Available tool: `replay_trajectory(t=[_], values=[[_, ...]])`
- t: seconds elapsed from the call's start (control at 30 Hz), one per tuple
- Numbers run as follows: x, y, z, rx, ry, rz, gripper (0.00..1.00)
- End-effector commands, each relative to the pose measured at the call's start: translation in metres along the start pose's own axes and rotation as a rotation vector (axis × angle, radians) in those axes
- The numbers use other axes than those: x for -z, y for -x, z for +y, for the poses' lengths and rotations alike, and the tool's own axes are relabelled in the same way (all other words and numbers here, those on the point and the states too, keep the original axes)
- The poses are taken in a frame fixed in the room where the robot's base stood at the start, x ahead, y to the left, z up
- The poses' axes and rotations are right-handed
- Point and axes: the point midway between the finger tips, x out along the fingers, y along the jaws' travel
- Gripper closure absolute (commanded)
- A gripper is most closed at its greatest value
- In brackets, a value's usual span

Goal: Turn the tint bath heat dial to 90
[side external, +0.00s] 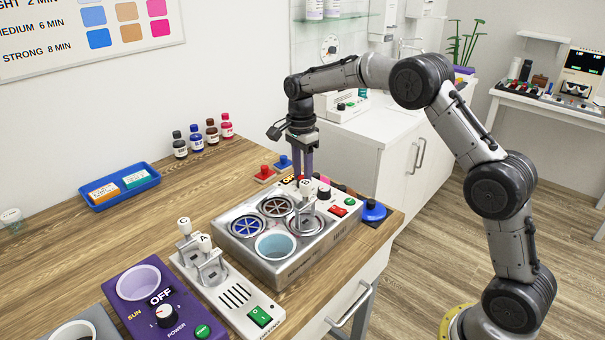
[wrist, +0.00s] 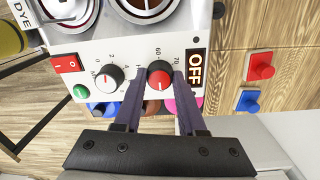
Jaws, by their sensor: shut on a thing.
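The tint bath (side external: 262,268) is a silver box with several round wells on the wooden counter. Its control panel fills the upper part of the wrist view. The heat dial (wrist: 159,75), red-topped with a dark rim, has the numbers 60 and 70 beside it. My gripper (wrist: 154,80) is shut on this dial, one dark finger on each side. The fingers hide part of the scale, and the exact dial setting is unclear. A black display (wrist: 196,68) beside it reads OFF. In the side view my gripper (side external: 303,176) points down at the bath's far edge, and the dial is hidden.
A second dial (wrist: 108,78), a red switch (wrist: 66,64) and a green button (wrist: 80,91) share the panel. Red (wrist: 260,66) and blue (wrist: 248,101) pieces stand nearby. A lever unit (side external: 232,290) and purple warmer (side external: 160,295) stand in front.

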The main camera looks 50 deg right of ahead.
Motion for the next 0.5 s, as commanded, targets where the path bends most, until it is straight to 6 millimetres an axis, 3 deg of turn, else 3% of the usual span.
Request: replay_trajectory(t=[0.33, 0.37, 0.5], values=[[0.0003, 0.0026, -0.0006, 0.005, -0.002, 0.000, 1.00], [0.0004, 0.0026, -0.0006, 0.005, -0.002, 0.000, 0.58], [0.0003, 0.0020, -0.0005, 0.004, -0.002, 0.000, 0.33]])
